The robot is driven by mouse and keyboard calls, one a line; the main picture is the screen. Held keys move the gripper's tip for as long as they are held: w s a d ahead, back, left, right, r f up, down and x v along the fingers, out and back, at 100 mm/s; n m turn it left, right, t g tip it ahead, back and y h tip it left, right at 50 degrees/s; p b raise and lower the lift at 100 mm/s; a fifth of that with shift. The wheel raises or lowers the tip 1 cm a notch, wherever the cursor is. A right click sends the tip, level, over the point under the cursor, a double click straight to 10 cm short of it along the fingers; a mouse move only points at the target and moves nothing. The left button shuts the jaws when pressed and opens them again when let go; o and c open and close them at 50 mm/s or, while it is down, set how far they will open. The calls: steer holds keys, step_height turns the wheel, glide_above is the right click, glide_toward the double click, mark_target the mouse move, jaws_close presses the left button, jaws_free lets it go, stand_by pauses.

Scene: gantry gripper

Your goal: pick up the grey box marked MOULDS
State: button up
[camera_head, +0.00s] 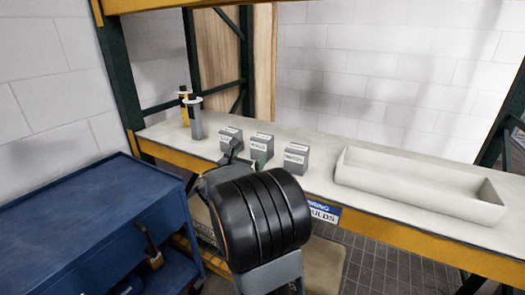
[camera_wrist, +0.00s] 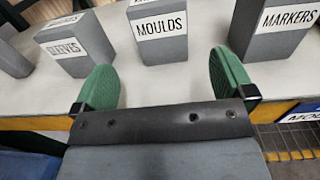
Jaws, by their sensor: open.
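The grey box marked MOULDS (camera_wrist: 160,48) stands upright on the shelf in the wrist view, its white label facing me. In the head view it is the middle one of three grey boxes (camera_head: 263,140), its lower part partly covered by my gripper. My gripper (camera_wrist: 165,78) is open and empty. Its two green fingers point towards the box, one to each side of its front in the picture, with a visible gap to it. In the head view my gripper (camera_head: 247,158) is at the shelf's front edge, partly hidden by my black wrist.
A grey SLEEVES box (camera_wrist: 82,60) stands left and a MARKERS box (camera_wrist: 265,45) right. A long pale trough (camera_head: 415,190) lies further right on the shelf (camera_head: 320,185). Grey and yellow-black posts (camera_head: 197,122) stand left. A blue cabinet (camera_head: 75,215) is at lower left.

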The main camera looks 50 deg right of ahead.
mark_target(258, 147)
steer(key=x, duration=1)
steer(key=shift+w+d+r, duration=0.1)
steer(key=shift+d+r, duration=0.1)
steer(key=shift+d, duration=0.15)
steer(key=shift+c, duration=0.2)
steer(key=c, duration=1)
steer(key=shift+c, duration=0.5)
steer(key=shift+r, duration=0.15)
